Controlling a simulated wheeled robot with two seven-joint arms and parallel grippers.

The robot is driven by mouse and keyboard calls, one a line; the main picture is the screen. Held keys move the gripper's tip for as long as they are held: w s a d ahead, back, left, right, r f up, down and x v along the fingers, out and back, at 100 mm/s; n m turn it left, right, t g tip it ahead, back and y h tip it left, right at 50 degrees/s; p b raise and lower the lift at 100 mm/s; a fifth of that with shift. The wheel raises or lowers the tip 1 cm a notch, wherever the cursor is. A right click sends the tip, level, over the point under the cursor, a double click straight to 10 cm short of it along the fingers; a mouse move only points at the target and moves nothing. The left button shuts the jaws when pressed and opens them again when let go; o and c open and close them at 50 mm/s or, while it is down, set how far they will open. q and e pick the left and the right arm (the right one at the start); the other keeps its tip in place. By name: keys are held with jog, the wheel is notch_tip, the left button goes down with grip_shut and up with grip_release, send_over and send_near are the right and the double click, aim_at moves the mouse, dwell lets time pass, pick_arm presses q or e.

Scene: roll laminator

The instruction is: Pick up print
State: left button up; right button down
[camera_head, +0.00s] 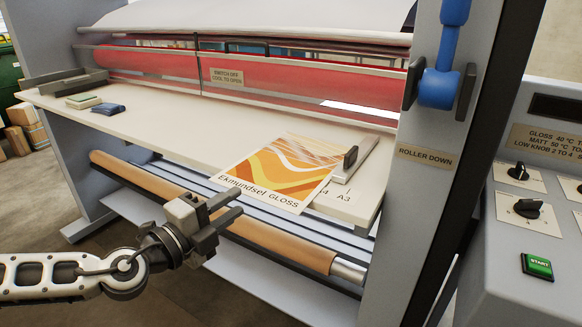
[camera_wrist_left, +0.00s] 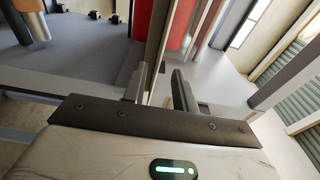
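The print (camera_head: 278,172) is a sheet with orange, yellow and white waves and the words "Ekmundsel GLOSS". It lies on the laminator's pale feed table (camera_head: 190,135), near its right end, its lower edge at the table's front edge. The left wrist view also shows the open fingers (camera_wrist_left: 160,88); I cannot make out the print there. My right gripper is not in view.
A metal guide (camera_head: 354,165) stands beside the print's right edge, near an "A3" mark. Red rollers (camera_head: 300,88) run behind the table. A brown roll (camera_head: 270,238) lies below it. Small green and blue pads (camera_head: 107,108) lie at the left. A control panel (camera_head: 535,205) is at the right.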

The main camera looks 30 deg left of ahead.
aim_at(251, 190)
pick_arm(q)
jog(key=shift+w, duration=0.5)
jog(key=shift+w+b, duration=0.1)
jog(key=shift+b, duration=0.2)
jog(key=w+b, duration=0.3)
jog(key=shift+w+d, duration=0.1)
jog(key=shift+w, duration=0.25)
jog(key=shift+w+d, duration=0.15)
jog(key=shift+w, duration=0.3)
jog(key=shift+w+d, duration=0.1)
jog(key=shift+w, duration=0.1)
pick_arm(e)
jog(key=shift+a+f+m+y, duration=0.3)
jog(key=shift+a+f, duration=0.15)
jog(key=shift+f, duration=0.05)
pick_arm(q)
jog(key=shift+f, duration=0.1)
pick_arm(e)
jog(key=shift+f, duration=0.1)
